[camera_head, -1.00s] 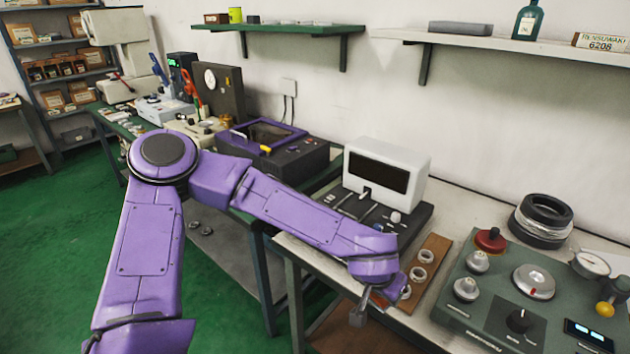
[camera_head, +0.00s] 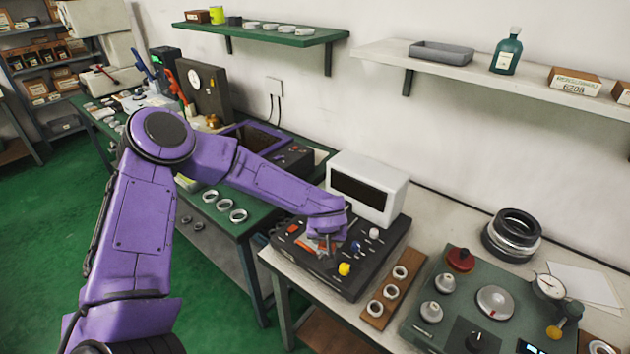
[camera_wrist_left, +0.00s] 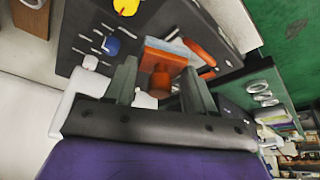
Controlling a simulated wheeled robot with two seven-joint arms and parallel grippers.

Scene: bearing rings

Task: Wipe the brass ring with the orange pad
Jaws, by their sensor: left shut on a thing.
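My left gripper (camera_head: 325,243) is low over the black tool panel (camera_head: 350,285) in front of the white box-shaped unit. In the wrist view its two fingers (camera_wrist_left: 160,88) stand either side of the orange grip of the orange pad (camera_wrist_left: 163,64) and are shut on it. The pad has a pale layer and lies close to the panel surface; I cannot tell whether it touches. In the head view the arm and gripper hide most of the pad. I cannot pick out the brass ring for certain; a brass-coloured object (camera_head: 213,121) sits on the far bench. My right gripper is out of view.
The white unit (camera_head: 367,187) stands behind the panel. Several rings (camera_head: 222,204) lie on the green bench to the left.

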